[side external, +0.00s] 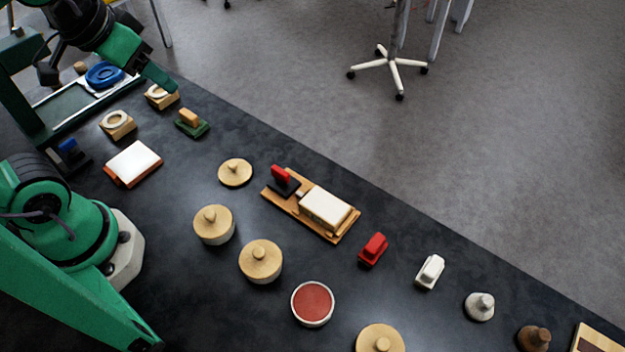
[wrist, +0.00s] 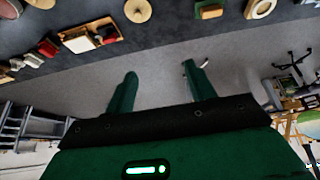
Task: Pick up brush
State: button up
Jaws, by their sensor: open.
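I cannot tell for certain which object is the brush. Several small handled blocks could be it: a green base with a tan grip (side external: 190,123), a black base with a red grip (side external: 282,181), a dark base with a blue grip (side external: 69,155), a red block (side external: 373,248) and a white block (side external: 430,271). My gripper (wrist: 158,76) is open and empty, its two green fingers apart over the grey floor in the wrist view. In the side view it is at the upper left, above the table's far edge, with one finger clearly showing.
The dark table (side external: 190,280) holds several lidded round pots, including one pot (side external: 214,224), a red-filled dish (side external: 312,303) and a wooden board (side external: 335,232) with a white block. A framed tray (side external: 75,108) is at the upper left. A wheeled stand (side external: 390,66) is on the floor.

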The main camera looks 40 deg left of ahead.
jog(key=w+d+g, duration=0.2)
jog(key=w+d, duration=0.5)
jog(key=d, duration=0.1)
jog(key=g, duration=0.3)
send_over(377, 241)
jog(key=f, duration=1.6)
jog(key=shift+a, duration=0.3)
jog(key=shift+s+d+f, duration=0.1)
jog(key=shift+d+f, duration=0.1)
jog(key=shift+f, duration=3.95)
